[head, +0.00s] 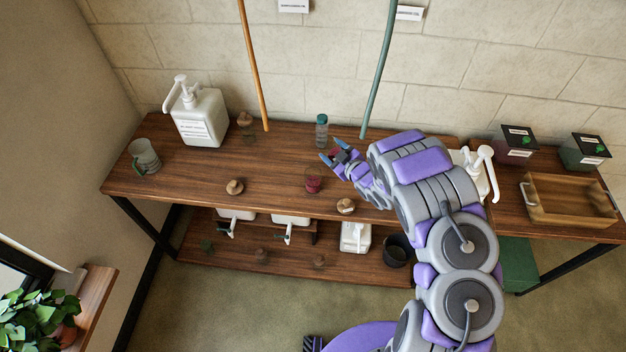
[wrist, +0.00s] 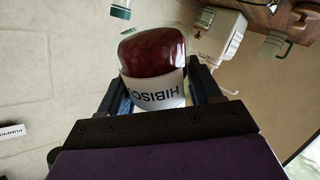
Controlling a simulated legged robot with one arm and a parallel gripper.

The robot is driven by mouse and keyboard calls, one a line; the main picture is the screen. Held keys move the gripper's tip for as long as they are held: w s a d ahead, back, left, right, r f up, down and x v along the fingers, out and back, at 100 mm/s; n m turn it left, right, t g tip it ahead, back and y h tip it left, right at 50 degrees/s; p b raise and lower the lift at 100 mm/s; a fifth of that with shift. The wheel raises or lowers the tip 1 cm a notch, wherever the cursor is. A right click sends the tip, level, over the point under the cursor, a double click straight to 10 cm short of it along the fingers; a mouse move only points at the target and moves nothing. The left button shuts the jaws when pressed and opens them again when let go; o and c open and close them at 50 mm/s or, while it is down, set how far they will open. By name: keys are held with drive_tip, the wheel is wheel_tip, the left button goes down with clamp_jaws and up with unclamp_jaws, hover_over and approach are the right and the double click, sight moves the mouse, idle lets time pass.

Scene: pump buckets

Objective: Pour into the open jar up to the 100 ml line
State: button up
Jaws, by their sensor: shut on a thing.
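My gripper (head: 343,157) is above the middle of the long wooden table, shut on a vessel of dark red liquid. In the wrist view the held vessel (wrist: 155,70) has a white label reading "HIBISC…", which appears upside down. The liquid gathers at the vessel's far end; its mouth is not clear to me. A small glass jar (head: 313,184) with red contents stands on the table, below and left of my gripper in the head view. No lid shows on it. Its measuring lines are too small to read.
A teal-capped bottle (head: 321,130) stands behind the gripper. Cork-topped jars (head: 234,187) (head: 346,205) stand near the front edge. A white pump jug (head: 200,118) and a glass mug (head: 145,157) are at left. A wooden tray (head: 570,200) is at right.

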drive_tip(key=shift+r, duration=0.3)
drive_tip(key=shift+r+m+y+p, duration=0.1)
drive_tip(key=shift+m+y+p, duration=0.2)
drive_tip(key=shift+m+p, duration=0.15)
drive_tip(key=m+y+p, duration=0.1)
drive_tip(key=m, duration=0.1)
drive_tip(key=m+t+p, duration=0.1)
drive_tip(key=m, duration=0.1)
drive_tip(key=shift+t+y, duration=0.3)
drive_tip(key=shift+y, duration=0.1)
